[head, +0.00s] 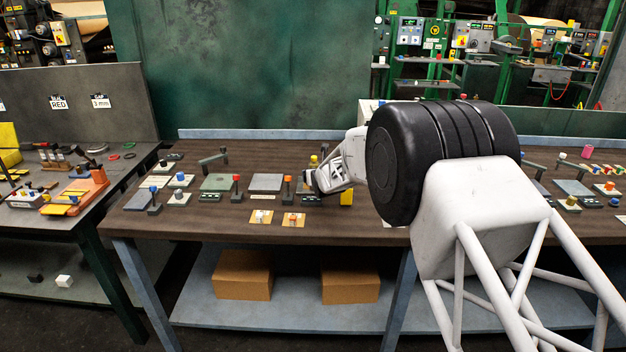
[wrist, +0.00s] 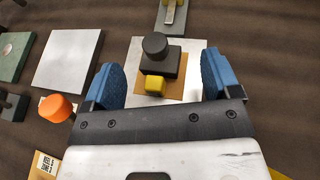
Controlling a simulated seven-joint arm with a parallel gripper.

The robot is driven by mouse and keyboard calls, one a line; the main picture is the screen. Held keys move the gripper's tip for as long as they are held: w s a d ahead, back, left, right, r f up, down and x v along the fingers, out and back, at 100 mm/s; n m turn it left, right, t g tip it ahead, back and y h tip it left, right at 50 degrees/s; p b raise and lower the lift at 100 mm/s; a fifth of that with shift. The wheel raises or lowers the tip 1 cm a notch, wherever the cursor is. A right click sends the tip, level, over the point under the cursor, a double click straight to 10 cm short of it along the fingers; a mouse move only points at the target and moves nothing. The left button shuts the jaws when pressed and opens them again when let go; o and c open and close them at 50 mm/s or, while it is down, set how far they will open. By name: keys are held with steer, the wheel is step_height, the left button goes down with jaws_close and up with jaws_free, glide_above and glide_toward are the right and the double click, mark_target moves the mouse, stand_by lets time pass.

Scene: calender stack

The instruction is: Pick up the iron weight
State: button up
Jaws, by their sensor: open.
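The iron weight, a dark square block with a round black knob (wrist: 155,46), stands upright on a brown square on a pale plate (wrist: 192,48) in the wrist view. A small yellow block (wrist: 155,86) is at its near side; I cannot tell whether they touch. My gripper (wrist: 160,66) is open, its blue finger pads apart to the left and right of the weight, with a gap on each side. In the head view my gripper (head: 313,183) is low over the brown bench, and I cannot make out the weight there.
An orange-topped post (wrist: 57,108) stands left of my gripper in the wrist view, near a light grey plate (wrist: 68,60). A dark grey fixture (wrist: 171,17) lies beyond the weight. The bench (head: 345,228) holds several small plates and posts; its front strip is mostly clear.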

steer(key=shift+w, duration=0.1)
steer(key=shift+x, duration=2.5)
steer(key=shift+a, duration=0.1)
jaws_close()
steer(key=shift+r, duration=0.1)
